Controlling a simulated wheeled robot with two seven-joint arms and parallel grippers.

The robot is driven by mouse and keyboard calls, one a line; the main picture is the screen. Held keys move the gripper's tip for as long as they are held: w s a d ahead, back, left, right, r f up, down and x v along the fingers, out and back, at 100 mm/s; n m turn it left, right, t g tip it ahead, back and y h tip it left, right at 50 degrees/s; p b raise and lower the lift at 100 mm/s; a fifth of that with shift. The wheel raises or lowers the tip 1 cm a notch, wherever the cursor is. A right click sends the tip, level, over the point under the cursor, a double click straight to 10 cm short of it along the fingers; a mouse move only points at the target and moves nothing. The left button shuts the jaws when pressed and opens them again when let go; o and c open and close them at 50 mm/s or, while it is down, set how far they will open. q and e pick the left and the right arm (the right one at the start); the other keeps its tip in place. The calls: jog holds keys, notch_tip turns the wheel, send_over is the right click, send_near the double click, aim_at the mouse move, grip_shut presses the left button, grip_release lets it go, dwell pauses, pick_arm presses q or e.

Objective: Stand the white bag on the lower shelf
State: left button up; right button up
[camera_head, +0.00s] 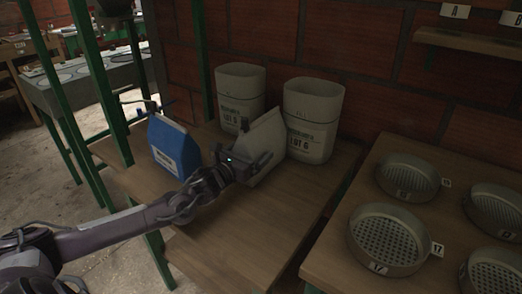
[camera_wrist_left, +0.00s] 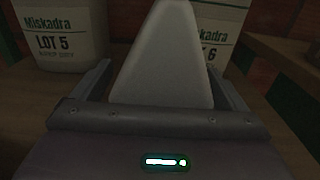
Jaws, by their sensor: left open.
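The white bag (camera_head: 267,133) stands on the wooden table (camera_head: 225,238), its top narrowing to a ridge. My left gripper (camera_head: 244,155) is at the near side of the bag. In the left wrist view the bag (camera_wrist_left: 172,55) rises between the two spread fingers (camera_wrist_left: 163,85), with a visible gap on each side near the tips. The gripper is open. The bag's lower part is hidden by the gripper. A wooden shelf (camera_head: 470,41) with white letter tags is on the brick wall at upper right; I cannot tell whether it is the lower one. My right gripper is not in view.
Two pale bins, LOT 5 (camera_head: 240,92) and LOT 6 (camera_head: 313,118), stand close behind the bag. A blue bag (camera_head: 173,146) stands to its left. Green posts (camera_head: 97,75) rise at the table's left. Several round sieves (camera_head: 388,238) sit on the right table. The front tabletop is clear.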

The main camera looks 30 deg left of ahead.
pick_arm(q)
jog(key=shift+w, duration=0.3)
jog(key=c, duration=1.4)
jog(key=shift+r, duration=0.15)
jog(key=shift+c, duration=0.2)
